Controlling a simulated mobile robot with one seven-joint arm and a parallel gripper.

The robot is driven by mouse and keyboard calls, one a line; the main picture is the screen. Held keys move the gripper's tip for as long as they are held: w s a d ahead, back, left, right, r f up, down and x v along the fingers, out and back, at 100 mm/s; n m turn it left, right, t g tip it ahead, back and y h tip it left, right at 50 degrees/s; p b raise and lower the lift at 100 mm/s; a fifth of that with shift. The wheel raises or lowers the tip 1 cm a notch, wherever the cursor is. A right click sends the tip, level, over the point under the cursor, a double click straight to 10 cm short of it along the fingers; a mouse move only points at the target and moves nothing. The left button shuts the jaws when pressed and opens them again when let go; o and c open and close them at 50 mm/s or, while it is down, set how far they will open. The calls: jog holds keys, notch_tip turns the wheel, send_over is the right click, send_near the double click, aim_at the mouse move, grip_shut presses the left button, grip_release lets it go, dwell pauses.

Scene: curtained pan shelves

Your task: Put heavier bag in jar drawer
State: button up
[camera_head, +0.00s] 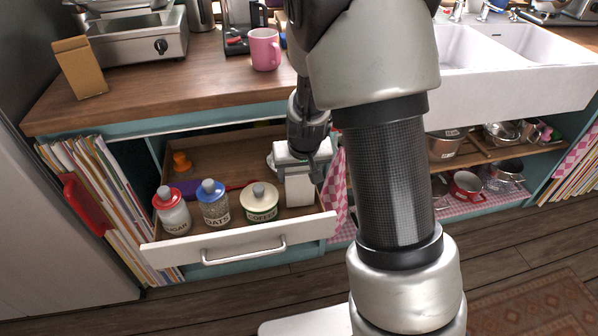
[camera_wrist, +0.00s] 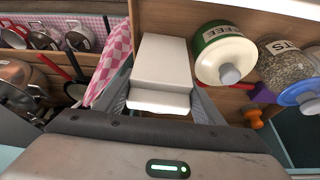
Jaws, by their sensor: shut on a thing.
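The jar drawer (camera_head: 225,242) is pulled open below the counter, holding a sugar jar (camera_head: 172,212), an oats jar (camera_head: 213,205) and a coffee jar (camera_head: 260,203). My gripper (camera_head: 302,160) is at the drawer's right end, shut on a white bag (camera_head: 299,189). The white bag stands upright right of the coffee jar; in the wrist view it (camera_wrist: 162,62) lies between my two fingers. Whether its base touches the drawer floor is hidden. A tan bag (camera_head: 80,68) stands on the counter's left end.
A pink checked curtain (camera_head: 337,188) hangs close beside the drawer's right side. An orange object (camera_head: 181,161) and a purple-handled tool (camera_head: 190,187) lie behind the jars. Pans fill the right shelf. A pink mug (camera_head: 264,49) stands on the counter.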

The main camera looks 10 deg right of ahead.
jog(key=shift+f, duration=0.35)
jog(key=shift+f+b, duration=0.7)
jog(key=shift+f, duration=0.25)
jog(key=o, duration=1.5)
jog(key=shift+c, duration=0.2)
jog(key=shift+r, duration=0.1)
jog(key=p+v, duration=0.7)
jog(key=v, duration=1)
jog(key=shift+r, duration=0.15)
jog(key=shift+c, duration=0.4)
